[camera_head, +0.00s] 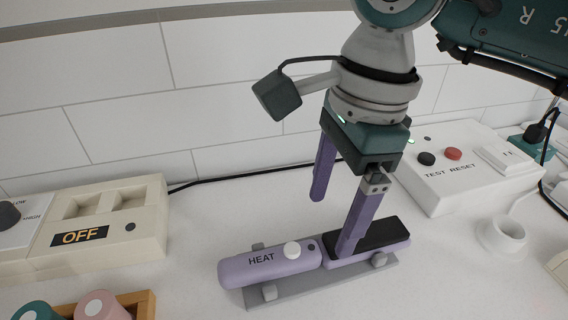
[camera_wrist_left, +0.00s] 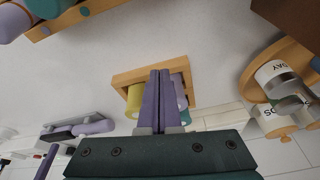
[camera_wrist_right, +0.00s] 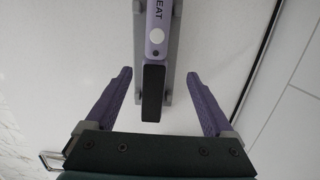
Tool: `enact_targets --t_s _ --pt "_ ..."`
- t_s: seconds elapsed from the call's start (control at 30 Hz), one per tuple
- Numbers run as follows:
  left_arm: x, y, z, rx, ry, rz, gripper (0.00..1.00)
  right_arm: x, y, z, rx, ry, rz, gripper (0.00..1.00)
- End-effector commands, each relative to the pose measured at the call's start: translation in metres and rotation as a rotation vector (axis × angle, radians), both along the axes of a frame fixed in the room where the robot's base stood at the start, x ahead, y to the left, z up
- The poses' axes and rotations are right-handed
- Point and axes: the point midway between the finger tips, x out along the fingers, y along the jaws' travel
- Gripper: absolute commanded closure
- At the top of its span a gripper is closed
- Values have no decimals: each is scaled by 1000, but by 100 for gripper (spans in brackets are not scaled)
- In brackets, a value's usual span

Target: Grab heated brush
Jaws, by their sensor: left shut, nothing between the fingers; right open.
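The heated brush (camera_head: 268,264) is lilac with a "HEAT" label, a white round button and a black pad (camera_head: 368,238). It lies on a grey holder (camera_head: 318,287) on the counter. My right gripper (camera_head: 333,222) is open above the black-pad end. One purple finger overlaps the brush in the head view; contact cannot be told. In the right wrist view the brush (camera_wrist_right: 157,62) runs between the open fingers of my right gripper (camera_wrist_right: 158,98), its black end nearest. My left gripper (camera_wrist_left: 160,72) is shut and empty, away from the brush; a lilac item (camera_wrist_left: 92,127) shows at left there.
A white TEST/RESET box (camera_head: 455,165) stands behind right, with a small white ring-shaped holder (camera_head: 502,236) before it. A cream box marked OFF (camera_head: 110,232) stands left. A wooden tray (camera_head: 141,303) with rolls is at front left. The tiled wall (camera_head: 225,110) closes the back.

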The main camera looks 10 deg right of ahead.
Motion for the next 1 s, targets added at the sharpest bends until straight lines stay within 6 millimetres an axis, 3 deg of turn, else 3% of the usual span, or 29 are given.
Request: enact_targets --t_s 0.33,0.67,1.0 --pt "0 0 3 1 -1 -1 100 -9 9 -47 3 4 -2 12" --pt "1 -1 3 -3 -2 2 100 -8 10 -54 3 0 0 14" --pt "1 -2 3 -10 -2 6 100 -8 10 -53 3 0 -1 52"
